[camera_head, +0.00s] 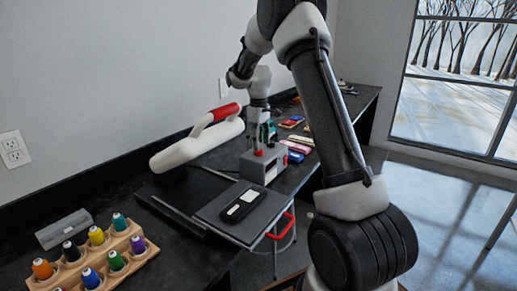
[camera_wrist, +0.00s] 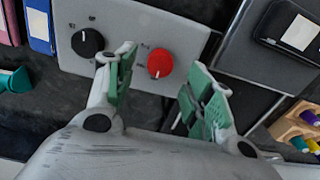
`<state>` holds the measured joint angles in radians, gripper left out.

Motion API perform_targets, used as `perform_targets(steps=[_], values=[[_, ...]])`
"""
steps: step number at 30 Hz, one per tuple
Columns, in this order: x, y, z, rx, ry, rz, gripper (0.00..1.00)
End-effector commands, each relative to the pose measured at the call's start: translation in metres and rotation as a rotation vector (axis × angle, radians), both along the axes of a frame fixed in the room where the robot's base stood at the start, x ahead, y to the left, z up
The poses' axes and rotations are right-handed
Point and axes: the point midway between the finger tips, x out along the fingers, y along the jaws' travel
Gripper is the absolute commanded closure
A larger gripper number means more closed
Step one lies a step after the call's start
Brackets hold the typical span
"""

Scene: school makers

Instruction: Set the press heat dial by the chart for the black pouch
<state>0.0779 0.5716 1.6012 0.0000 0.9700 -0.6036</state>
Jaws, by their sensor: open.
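The press's grey control box (camera_head: 262,167) stands on the dark bench, behind the lower plate. In the wrist view its panel (camera_wrist: 120,22) bears a black dial (camera_wrist: 87,43) and a red dial (camera_wrist: 160,63), each with a white pointer line. The small marks around them are too small to read. The black pouch (camera_head: 241,205) with a white label lies on the press's lower plate (camera_head: 216,212). My gripper (camera_wrist: 161,66) is open over the panel, its green-padded fingers on either side of the red dial; contact cannot be told. I cannot make out a chart.
The press's white upper part (camera_head: 195,145) with a red grip (camera_head: 225,112) is swung aside at the left. A wooden rack (camera_head: 105,263) of thread spools and a grey block (camera_head: 63,229) stand at front left. Coloured boxes (camera_head: 297,148) lie behind the control box.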

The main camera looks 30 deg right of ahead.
Motion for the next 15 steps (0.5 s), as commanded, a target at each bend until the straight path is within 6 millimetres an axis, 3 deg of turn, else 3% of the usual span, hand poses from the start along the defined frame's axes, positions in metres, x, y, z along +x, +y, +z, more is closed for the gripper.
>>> perform_targets(steps=[6, 15], values=[[0.0, 0.0, -0.027, -0.001, 0.001, -0.001, 0.47], [0.0, 0.0, -0.031, 0.0, -0.001, -0.002, 0.47]])
